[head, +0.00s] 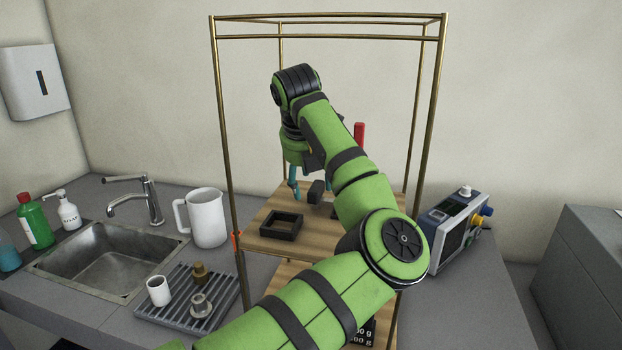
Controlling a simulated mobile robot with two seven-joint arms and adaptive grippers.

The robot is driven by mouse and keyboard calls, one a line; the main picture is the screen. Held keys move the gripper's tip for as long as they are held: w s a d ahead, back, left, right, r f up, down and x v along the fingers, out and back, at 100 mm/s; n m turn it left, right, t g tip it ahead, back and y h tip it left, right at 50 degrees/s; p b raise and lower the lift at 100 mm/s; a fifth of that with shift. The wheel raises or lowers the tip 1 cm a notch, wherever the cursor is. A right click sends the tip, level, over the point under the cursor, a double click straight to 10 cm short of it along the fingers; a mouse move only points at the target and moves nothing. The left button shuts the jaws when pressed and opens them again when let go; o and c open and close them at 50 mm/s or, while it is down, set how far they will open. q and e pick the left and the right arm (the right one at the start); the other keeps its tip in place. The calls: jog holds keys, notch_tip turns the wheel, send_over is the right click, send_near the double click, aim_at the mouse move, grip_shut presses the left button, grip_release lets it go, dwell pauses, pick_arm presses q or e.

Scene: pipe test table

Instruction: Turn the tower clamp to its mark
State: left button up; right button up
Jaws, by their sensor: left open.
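The tower is a brass-coloured frame (224,130) with wooden shelves (320,236). A red upright piece (359,132) shows behind my green arm, its lower part hidden. A small orange piece (237,240) sits at the left front post. I cannot tell which of these, if either, belongs to the clamp, and I see no clear mark. My left gripper (312,188) points down inside the frame over the upper shelf, its teal fingers apart. A small dark block (316,192) shows between the fingers; contact cannot be made out. My right gripper is not in view.
A black square holder (282,225) stands on the upper shelf. Left are a white jug (203,217), a sink (110,258) and a ribbed rack (188,300) with a white cup (158,291). A monitor-like device (455,230) stands right. The frame's posts surround my forearm.

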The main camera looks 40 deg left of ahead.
pick_arm(q)
jog(key=shift+p+x, duration=0.35)
jog(key=shift+x, duration=0.75)
jog(key=shift+w+a+f, duration=0.2)
jog(key=shift+w, duration=0.05)
jog(key=c, duration=1.2)
jog(key=shift+o, duration=0.2)
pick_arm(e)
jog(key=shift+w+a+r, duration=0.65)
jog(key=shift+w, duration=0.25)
